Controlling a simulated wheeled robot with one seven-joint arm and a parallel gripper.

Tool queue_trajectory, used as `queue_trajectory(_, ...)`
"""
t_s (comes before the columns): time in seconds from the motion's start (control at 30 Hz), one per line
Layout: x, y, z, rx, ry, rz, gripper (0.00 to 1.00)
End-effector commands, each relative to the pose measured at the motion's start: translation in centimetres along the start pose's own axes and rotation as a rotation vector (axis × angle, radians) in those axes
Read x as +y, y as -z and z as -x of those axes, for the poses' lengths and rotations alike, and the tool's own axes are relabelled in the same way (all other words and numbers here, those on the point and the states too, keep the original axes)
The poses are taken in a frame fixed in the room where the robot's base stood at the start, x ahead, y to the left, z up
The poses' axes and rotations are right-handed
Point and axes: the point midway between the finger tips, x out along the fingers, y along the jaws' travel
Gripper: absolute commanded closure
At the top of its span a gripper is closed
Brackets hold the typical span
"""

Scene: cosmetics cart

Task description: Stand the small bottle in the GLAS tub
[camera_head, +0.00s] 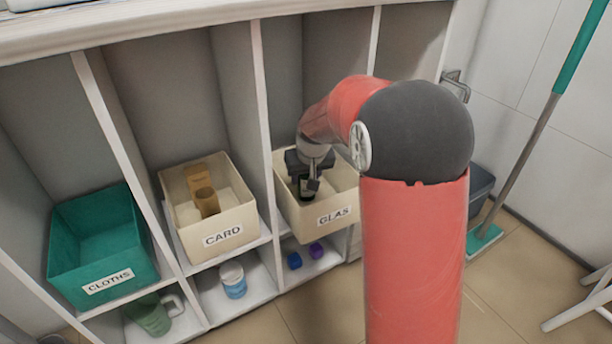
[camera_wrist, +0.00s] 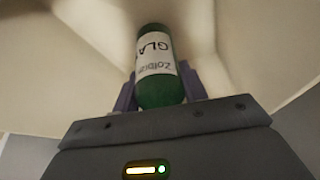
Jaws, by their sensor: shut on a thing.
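The GLAS tub (camera_head: 291,217) is a cream box in the third compartment of the shelf in the head view. My gripper (camera_head: 308,190) reaches down inside this tub. In the wrist view my gripper (camera_wrist: 160,92) is shut on the small bottle (camera_wrist: 160,88), which is green with a white label reading in part "GLA". The bottle sits between the purple fingers, and pale tub walls (camera_wrist: 262,50) surround it. In the head view the bottle is mostly hidden by my gripper. I cannot tell whether its base touches the tub floor.
The CARD tub (camera_head: 222,254), holding brown cardboard pieces, stands to the left. The green CLOTHS tub (camera_head: 100,262) is further left. Below are a green jug (camera_head: 148,318), a blue and white container (camera_head: 233,281) and small blue and purple items (camera_head: 295,261). Shelf dividers (camera_head: 262,120) flank the compartments.

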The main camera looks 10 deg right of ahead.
Motion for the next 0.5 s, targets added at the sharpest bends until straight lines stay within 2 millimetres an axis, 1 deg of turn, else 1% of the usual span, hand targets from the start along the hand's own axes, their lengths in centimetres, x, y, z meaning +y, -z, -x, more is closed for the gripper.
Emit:
queue_trajectory(0.13,0.0,-0.15,-0.39,0.0,0.0,0.0,0.82)
queue_trajectory(0.17,0.0,-0.13,-0.32,0.0,0.0,0.0,0.55)
queue_trajectory(0.3,0.0,-0.11,-0.27,0.0,0.0,0.0,0.36)
queue_trajectory(0.5,0.0,-0.11,-0.26,0.0,0.0,0.0,0.36)
